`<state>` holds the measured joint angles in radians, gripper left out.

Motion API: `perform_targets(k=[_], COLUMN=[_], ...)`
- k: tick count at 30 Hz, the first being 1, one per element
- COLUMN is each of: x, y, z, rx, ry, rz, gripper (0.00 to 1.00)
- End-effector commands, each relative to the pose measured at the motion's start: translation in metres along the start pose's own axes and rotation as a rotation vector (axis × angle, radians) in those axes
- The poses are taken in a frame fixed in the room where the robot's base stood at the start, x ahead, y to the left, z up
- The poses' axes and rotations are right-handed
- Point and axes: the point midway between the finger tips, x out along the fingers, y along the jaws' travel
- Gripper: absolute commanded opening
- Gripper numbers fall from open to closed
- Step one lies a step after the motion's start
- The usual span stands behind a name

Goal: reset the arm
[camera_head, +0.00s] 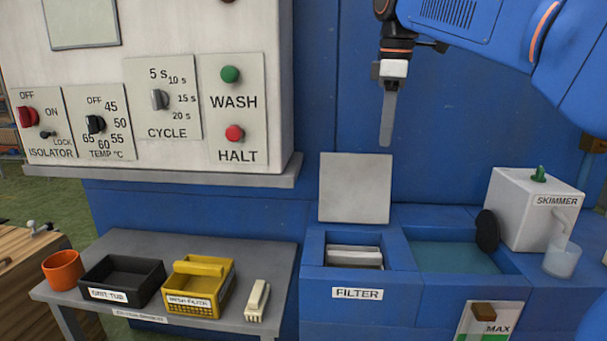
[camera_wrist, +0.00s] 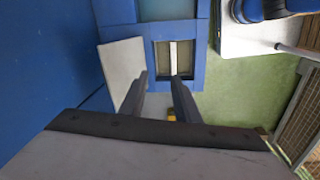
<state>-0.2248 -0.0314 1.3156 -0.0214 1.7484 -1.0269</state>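My gripper (camera_head: 387,140) hangs pointing down in the head view, in front of the blue back panel and above the raised grey filter lid (camera_head: 355,188). My blue arm reaches in from the upper right. In the wrist view my gripper (camera_wrist: 158,77) shows two dark fingers standing apart with nothing between them. Beyond the fingertips are the open filter box (camera_wrist: 187,60) and the grey lid, clear of the fingers. In the head view the filter box (camera_head: 357,293) holds pale slabs.
A white skimmer (camera_head: 519,212) stands right of the water tank (camera_head: 450,257). A control panel (camera_head: 160,80) juts out at the left. A grey side table (camera_head: 215,247) bears an orange cup (camera_head: 63,268), black tub (camera_head: 122,280), yellow mesh filter basket (camera_head: 198,284) and cream brush-like item (camera_head: 257,300).

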Motion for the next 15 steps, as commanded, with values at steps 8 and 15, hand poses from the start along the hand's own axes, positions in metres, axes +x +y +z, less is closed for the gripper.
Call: perform_targets(k=[8, 15], x=[0.037, 0.090], y=[-0.044, -0.094], z=[0.049, 0.094], rx=[0.241, 0.493], ry=[0.032, 0.076], rz=[0.047, 0.093], gripper=[0.29, 0.29])
